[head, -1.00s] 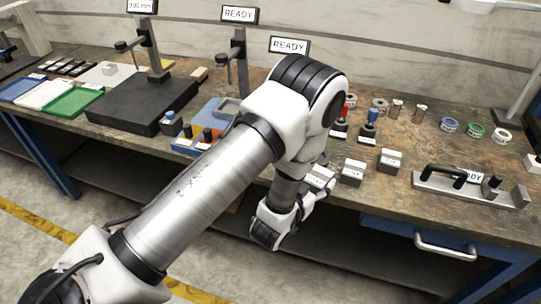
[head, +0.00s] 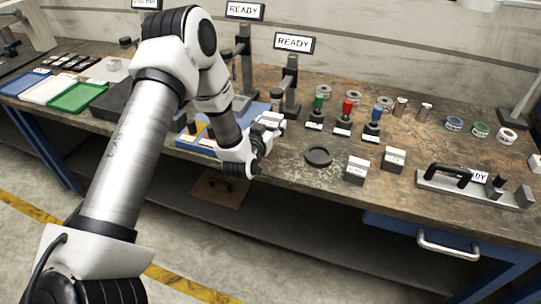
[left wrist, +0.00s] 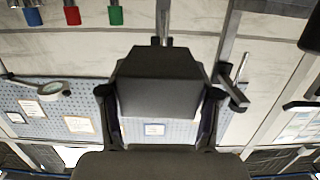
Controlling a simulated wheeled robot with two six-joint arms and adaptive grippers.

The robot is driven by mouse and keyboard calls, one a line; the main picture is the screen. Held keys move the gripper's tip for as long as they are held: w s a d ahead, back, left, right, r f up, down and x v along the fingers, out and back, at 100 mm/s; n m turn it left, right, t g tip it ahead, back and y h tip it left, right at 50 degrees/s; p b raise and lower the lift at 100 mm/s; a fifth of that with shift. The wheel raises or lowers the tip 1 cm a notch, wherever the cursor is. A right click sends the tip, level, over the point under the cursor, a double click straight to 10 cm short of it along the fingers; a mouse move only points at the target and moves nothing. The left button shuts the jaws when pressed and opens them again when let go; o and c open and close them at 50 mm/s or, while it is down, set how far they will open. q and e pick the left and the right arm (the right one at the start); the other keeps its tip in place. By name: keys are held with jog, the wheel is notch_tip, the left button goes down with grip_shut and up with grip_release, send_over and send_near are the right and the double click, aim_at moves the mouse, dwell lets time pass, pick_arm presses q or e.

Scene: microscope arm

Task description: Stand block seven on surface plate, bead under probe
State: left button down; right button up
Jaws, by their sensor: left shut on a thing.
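My left gripper (head: 262,135) is shut on a small metallic block (head: 270,120) with a pale label, above the table's front part. In the left wrist view the block (left wrist: 160,85) is a dark shape between the two fingers; its number cannot be read. The black surface plate (head: 112,101) lies at the left, mostly hidden behind my left arm. A probe stand (head: 126,42) behind it is partly hidden too. I cannot make out a bead. Two similar labelled blocks, one nearer (head: 356,171) and one farther right (head: 393,159), stand on the table. My right gripper is not in view.
Other stands with READY displays (head: 294,43) rise at the back. A blue tray (head: 196,140) lies left of my gripper. A black-handled fixture (head: 470,185) is at the right.

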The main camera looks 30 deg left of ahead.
aim_at(270, 155)
pick_arm(q)
notch_tip(270, 155, down, 8)
jog(key=shift+f+p, duration=0.1)
jog(key=shift+p, duration=0.3)
jog(key=shift+f, duration=0.35)
jog(key=shift+w+f, duration=0.1)
jog(key=shift+f, duration=0.2)
jog(key=c, duration=0.7)
grip_release()
jog(key=shift+f, duration=0.25)
jog(key=o, duration=0.5)
jog(key=shift+d+r, duration=0.1)
jog(key=shift+c, duration=0.2)
